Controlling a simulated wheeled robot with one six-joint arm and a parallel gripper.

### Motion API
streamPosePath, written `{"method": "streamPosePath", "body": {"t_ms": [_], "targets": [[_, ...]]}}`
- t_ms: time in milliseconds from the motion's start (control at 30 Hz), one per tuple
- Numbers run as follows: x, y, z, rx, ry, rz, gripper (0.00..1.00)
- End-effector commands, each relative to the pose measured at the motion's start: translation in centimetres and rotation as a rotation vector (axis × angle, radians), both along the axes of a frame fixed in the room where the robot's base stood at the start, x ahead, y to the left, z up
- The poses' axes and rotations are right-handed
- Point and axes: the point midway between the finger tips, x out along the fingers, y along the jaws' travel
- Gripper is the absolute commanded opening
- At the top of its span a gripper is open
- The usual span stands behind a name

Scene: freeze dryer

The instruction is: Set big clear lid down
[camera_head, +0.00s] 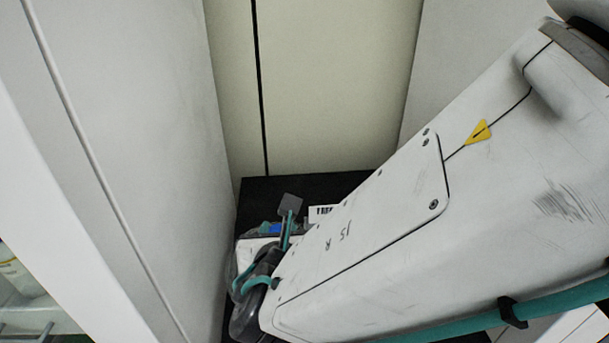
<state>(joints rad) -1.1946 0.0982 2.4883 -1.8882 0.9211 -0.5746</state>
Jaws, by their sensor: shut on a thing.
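The big clear lid cannot be made out in this view. My white arm link crosses the right side and slants down to the lower middle. My gripper cannot be made out either; the arm and its wrist parts, with teal cables, block the area beyond them. What the jaws hold is hidden.
A black surface (268,190) lies at the bottom of a narrow recess. A white barcode label (321,212) shows beside my arm. A grey-white wall (150,130) stands close on the left, and cream panels (335,90) close off the back. Little free room shows around the arm.

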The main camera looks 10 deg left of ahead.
Motion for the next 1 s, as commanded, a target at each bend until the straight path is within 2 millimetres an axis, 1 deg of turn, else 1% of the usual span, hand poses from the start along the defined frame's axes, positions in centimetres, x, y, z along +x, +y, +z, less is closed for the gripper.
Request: {"method": "streamPosePath", "body": {"t_ms": [233,267,300,333,600,667,767,867,1000], "targets": [[0.0,0.0,-0.3,0.003,-0.001,-0.001,0.00],[0.0,0.0,-0.4,0.001,0.000,-0.002,0.38],[0.0,0.0,-0.4,0.002,0.000,-0.001,0.49],[0.0,0.0,-0.4,0.001,0.000,-0.002,0.51],[0.0,0.0,-0.3,0.002,0.000,-0.001,0.51],[0.0,0.0,-0.1,0.002,-0.001,-0.001,0.51],[0.0,0.0,1.0,0.005,-0.001,-0.001,0.51],[-1.8,-0.3,1.6,0.004,0.000,0.004,0.51],[-4.9,-1.0,2.9,0.005,0.000,0.007,0.51]]}}
